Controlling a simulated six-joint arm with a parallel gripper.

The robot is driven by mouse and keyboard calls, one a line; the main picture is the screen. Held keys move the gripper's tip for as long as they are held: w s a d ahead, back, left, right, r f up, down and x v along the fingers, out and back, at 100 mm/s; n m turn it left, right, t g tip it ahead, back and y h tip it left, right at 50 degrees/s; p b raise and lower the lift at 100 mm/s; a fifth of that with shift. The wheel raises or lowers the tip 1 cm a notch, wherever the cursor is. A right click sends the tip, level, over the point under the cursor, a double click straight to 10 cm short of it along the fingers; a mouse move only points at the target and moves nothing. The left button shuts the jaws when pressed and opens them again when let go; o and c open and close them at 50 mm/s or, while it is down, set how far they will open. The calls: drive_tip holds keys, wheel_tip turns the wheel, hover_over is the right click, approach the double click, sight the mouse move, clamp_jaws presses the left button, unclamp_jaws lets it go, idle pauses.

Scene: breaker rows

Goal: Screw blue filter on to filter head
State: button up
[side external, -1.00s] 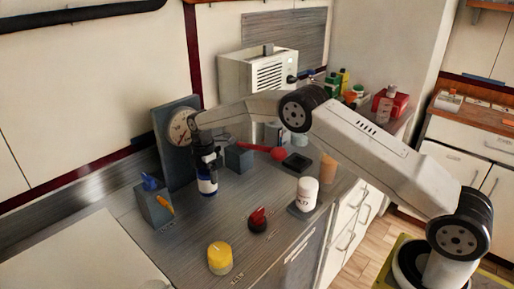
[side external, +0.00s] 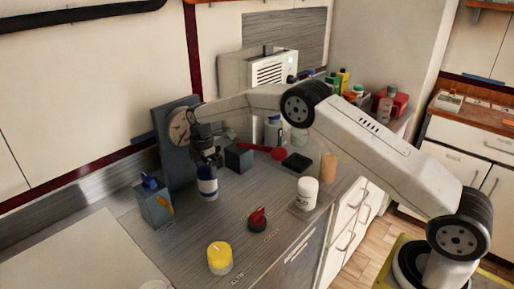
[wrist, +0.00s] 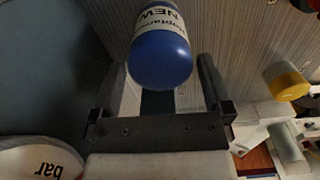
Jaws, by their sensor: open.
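The blue filter (side external: 208,185), with a white label band, stands upright in front of the grey gauge panel (side external: 178,158). In the wrist view, the blue filter (wrist: 163,58) shows its rounded blue end and the word NEW on its label. My gripper (side external: 207,163) is just above the filter in the side view. In the wrist view, my gripper (wrist: 168,72) is open, with the filter around and beyond its fingertips and a gap between the fingers. I cannot make out the filter head; the filter's lower end is hidden in the wrist view.
A grey box with a blue top (side external: 152,203) stands left of the filter, and a dark grey block (side external: 238,158) to its right. A red-topped knob (side external: 257,219), a yellow cylinder (side external: 220,258) and a white jar (side external: 307,193) stand nearer the front. Bare counter lies between them.

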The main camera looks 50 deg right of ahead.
drive_tip(key=shift+r, duration=2.9)
drive_tip(key=shift+s+r, duration=0.1)
drive_tip(key=shift+s+d+r+m, duration=0.1)
drive_tip(key=shift+s+r+m, duration=0.2)
drive_tip(key=shift+s+m, duration=0.5)
drive_tip(key=s+m+t, duration=0.1)
drive_tip(key=s+m, duration=0.6)
drive_tip(key=s, duration=0.9)
drive_tip(key=s+d+f+m+t, duration=0.1)
drive_tip(key=s+m, duration=0.7)
drive_tip(key=s, duration=0.8)
drive_tip(key=shift+d+t, duration=0.15)
drive_tip(key=shift+t, duration=0.15)
